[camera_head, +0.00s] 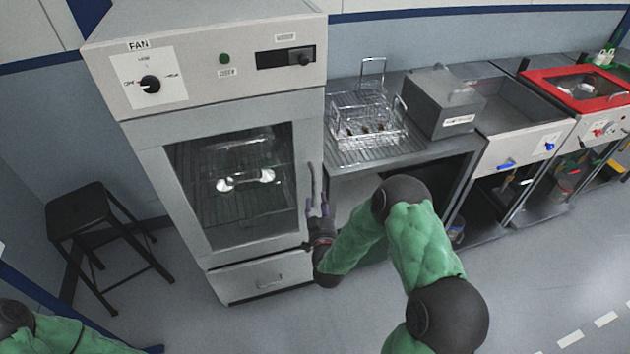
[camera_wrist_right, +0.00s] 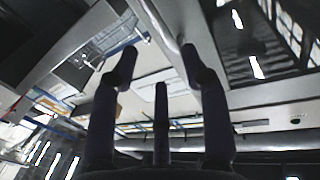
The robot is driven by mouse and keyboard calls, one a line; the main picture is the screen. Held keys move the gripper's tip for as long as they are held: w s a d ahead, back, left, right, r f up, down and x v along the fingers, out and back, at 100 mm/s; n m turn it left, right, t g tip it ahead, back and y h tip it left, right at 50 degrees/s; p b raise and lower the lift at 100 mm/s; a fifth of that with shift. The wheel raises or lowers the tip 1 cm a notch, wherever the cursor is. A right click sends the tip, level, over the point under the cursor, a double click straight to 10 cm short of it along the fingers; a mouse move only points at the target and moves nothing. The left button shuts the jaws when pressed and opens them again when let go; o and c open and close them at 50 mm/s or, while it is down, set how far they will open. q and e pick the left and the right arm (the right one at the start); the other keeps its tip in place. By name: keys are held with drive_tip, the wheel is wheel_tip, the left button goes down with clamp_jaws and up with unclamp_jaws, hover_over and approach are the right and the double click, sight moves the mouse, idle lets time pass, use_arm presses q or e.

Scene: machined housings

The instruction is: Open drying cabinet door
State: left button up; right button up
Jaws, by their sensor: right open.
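The drying cabinet (camera_head: 210,64) stands at the left centre of the head view. Its glazed door (camera_head: 237,185) looks shut, and metal parts show behind the glass. The upright door handle (camera_head: 312,183) is on the door's right edge. My right gripper (camera_head: 320,211) is at the handle's lower end, with its fingers pointing up. In the right wrist view the gripper (camera_wrist_right: 158,68) has its fingers spread, and a grey bar (camera_wrist_right: 160,28), apparently the handle, runs just beyond and between the tips. I cannot tell whether they touch. My left gripper is out of view.
A black stool (camera_head: 80,212) stands left of the cabinet. A drawer (camera_head: 255,277) is below the door. A bench with wire baskets (camera_head: 365,118), a grey metal box (camera_head: 440,102) and a red-rimmed unit (camera_head: 575,88) extends right. Floor in front is clear.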

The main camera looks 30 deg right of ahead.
drive_tip(key=b+x, duration=0.1)
drive_tip(key=x, duration=0.9)
drive_tip(key=shift+f, duration=0.1)
drive_tip(key=shift+a, duration=0.1)
clamp_jaws()
